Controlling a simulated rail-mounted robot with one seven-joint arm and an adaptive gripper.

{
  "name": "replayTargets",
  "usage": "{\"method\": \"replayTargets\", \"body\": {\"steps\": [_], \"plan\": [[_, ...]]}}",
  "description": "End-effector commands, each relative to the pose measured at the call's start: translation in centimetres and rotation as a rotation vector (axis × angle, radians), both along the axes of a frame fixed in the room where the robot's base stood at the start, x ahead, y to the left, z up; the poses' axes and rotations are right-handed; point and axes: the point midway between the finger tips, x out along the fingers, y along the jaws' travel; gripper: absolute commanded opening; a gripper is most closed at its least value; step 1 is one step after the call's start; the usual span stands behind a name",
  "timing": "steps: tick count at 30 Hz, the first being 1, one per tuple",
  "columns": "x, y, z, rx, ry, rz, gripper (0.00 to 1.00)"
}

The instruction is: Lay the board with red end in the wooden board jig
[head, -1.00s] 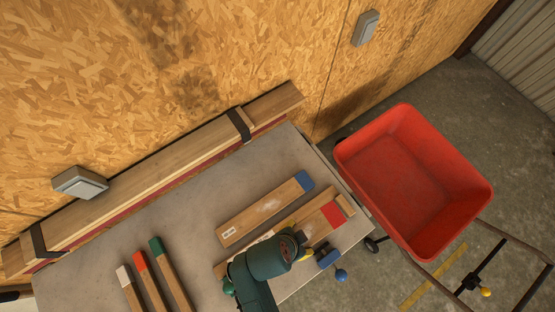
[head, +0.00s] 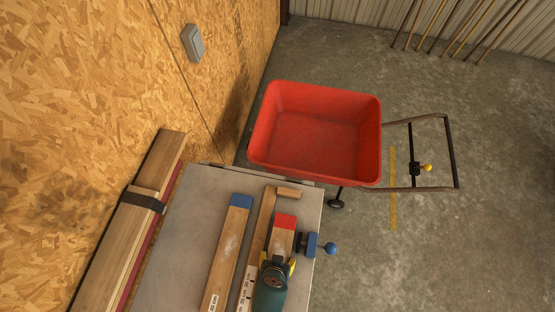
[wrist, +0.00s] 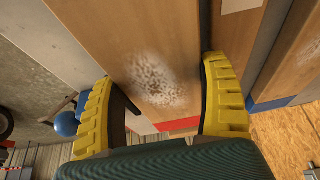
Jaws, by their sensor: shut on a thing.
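The board with the red end (head: 285,222) is held by my gripper (head: 277,260), with its red end pointing away. In the wrist view the yellow fingers of my gripper (wrist: 160,85) close on both sides of this board (wrist: 135,35), which has a whitish patch. The wooden board jig (head: 262,230) shows as a long rail just left of the board, with a stop block (head: 288,193) beyond the red end and a blue clamp (head: 312,245) on the right. A gap shows between red end and stop block. I cannot tell whether the board rests or hovers.
A board with a blue end (head: 228,255) lies left of the jig on the grey table (head: 190,215). Strapped timber (head: 145,205) lies along the chipboard wall. A red wheelbarrow (head: 315,140) stands beyond the table. A blue ball knob (head: 330,248) sticks out past the table's right edge.

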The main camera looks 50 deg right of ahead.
Motion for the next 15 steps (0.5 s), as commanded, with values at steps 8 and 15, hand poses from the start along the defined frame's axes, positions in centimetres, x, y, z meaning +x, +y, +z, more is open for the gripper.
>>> {"method": "replayTargets", "body": {"steps": [8, 15], "plan": [[0.0, 0.0, -0.7, 0.000, 0.000, 0.000, 0.37], [0.0, 0.0, -1.1, -0.001, 0.000, 0.000, 0.37]]}}
